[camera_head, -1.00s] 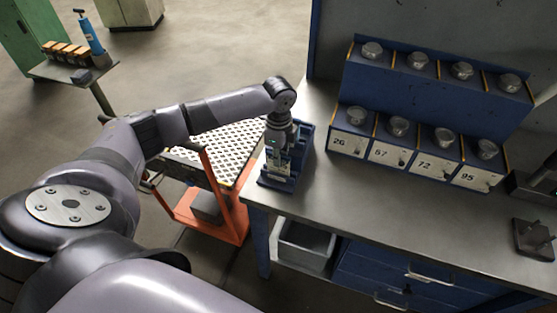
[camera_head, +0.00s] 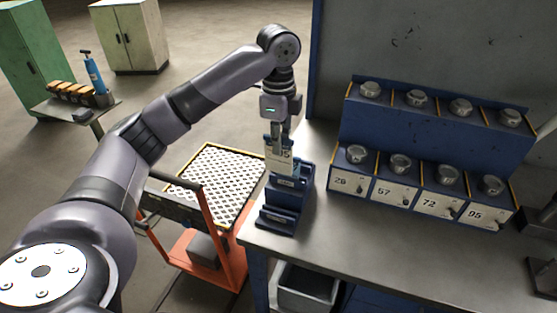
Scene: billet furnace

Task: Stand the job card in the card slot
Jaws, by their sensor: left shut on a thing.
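My left gripper (camera_head: 277,135) points down above the left end of the workbench and is shut on the job card (camera_head: 279,160). The card is a pale upright plate with dark marks, partly hidden by the fingers. The blue card holder (camera_head: 280,218) stands on the bench just below, with stepped slots and small labels on its front. The card's lower edge is at or just above the holder's rear part; I cannot tell whether it is inside a slot. My right gripper is not in view.
A blue rack with numbered bins (camera_head: 395,190) and round metal pieces stands on the bench (camera_head: 345,235) to the right. An orange cart (camera_head: 222,255) with a perforated top is left of the bench. A grey bin (camera_head: 306,288) sits below. The bench front is clear.

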